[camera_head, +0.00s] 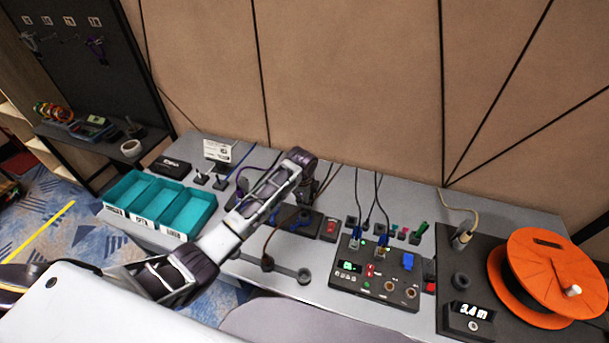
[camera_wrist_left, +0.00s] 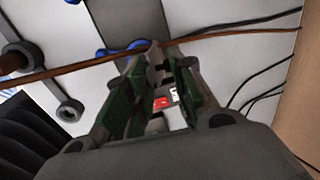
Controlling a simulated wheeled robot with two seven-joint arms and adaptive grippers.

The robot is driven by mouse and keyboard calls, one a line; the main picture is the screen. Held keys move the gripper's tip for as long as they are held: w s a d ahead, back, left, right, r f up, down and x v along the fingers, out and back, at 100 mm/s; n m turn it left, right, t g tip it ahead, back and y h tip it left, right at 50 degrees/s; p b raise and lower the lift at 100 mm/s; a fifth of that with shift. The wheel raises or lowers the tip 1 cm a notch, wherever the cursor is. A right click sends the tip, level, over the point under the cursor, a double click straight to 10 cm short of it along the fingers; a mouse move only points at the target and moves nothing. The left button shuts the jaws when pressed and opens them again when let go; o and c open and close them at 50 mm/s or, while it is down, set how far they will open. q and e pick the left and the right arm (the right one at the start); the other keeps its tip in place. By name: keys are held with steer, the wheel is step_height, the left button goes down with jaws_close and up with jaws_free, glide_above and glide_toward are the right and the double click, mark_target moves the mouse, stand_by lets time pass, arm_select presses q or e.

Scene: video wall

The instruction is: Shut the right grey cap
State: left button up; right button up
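On the table, a flat grey bar has round ends, the left (camera_head: 267,262) and the right (camera_head: 305,276); I cannot tell which part is the right grey cap. Similar round grey pieces show at the left of the left wrist view (camera_wrist_left: 70,110). My left arm reaches over the table, and its wrist (camera_head: 300,160) is behind the bar in the head view; its fingers are hard to make out there. In the left wrist view my left gripper (camera_wrist_left: 168,62) has a gap between its fingers, with a red and white part beyond. My right gripper is not seen.
A brown cable (camera_wrist_left: 230,35) crosses at the fingertips. A control panel (camera_head: 345,285) with plugs and a blue switch stands to the right, then an orange reel (camera_head: 540,265). Teal bins (camera_head: 190,212) stand at the left. The wall closes off the back.

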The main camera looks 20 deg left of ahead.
arm_select(q)
steer(key=shift+w+g, duration=0.25)
steer(key=shift+g, duration=0.15)
steer(key=shift+r, duration=0.3)
step_height(320, 180, up, 13)
steer(key=s+b, duration=0.1)
steer(key=shift+s+b, duration=0.3)
steer(key=shift+b, duration=0.1)
steer(key=shift+o, duration=0.2)
steer(key=shift+r, duration=0.1)
